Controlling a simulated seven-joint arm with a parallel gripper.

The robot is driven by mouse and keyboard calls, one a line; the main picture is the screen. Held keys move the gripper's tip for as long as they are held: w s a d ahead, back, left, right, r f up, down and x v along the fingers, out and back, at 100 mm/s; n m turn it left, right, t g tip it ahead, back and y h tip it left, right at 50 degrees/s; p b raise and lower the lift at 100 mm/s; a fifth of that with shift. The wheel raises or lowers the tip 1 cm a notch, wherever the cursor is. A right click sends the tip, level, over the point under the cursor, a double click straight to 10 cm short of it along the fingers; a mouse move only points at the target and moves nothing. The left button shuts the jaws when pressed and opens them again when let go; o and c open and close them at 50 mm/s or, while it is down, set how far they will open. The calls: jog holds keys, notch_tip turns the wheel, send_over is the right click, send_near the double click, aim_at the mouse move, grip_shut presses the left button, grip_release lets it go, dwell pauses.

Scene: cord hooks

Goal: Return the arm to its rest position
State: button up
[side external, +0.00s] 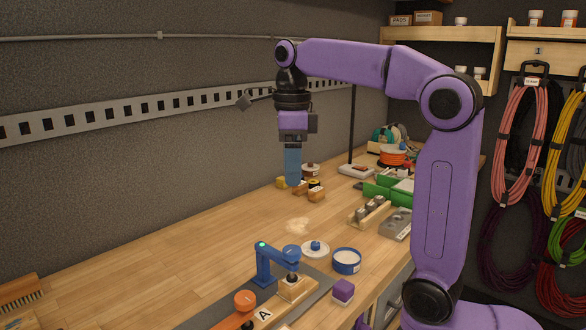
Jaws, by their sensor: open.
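My purple arm arches over the wooden workbench (180,240). My gripper (292,182) points down above the middle of the bench, with blue fingers below a dark wrist. It is open. I see nothing held in it. Its fingertips are near small wooden and yellow items (298,187), but I cannot tell whether they touch.
In front are a blue clamp-like fixture (265,262), an orange knob (245,300), a purple block (343,291) and a round blue-rimmed tub (346,260). Green bins (385,192) stand further back. Cords (520,150) hang at right. The bench's left part is mostly clear.

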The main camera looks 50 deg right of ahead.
jog(key=s+a+f+n, duration=0.2)
jog(key=s+f+n, duration=0.25)
jog(key=n, duration=0.55)
jog(key=s+a+f+n, duration=0.25)
jog(key=f+n, duration=0.25)
jog(key=n, duration=0.4)
jog(key=s+d+f+n, duration=0.2)
jog(key=s+f+n, duration=0.3)
jog(key=s+n, duration=0.4)
jog(key=s+d+f+n, duration=0.3)
jog(key=s+f+n, duration=0.2)
jog(key=s+n, duration=0.4)
jog(key=n, duration=0.2)
jog(key=shift+n, duration=0.3)
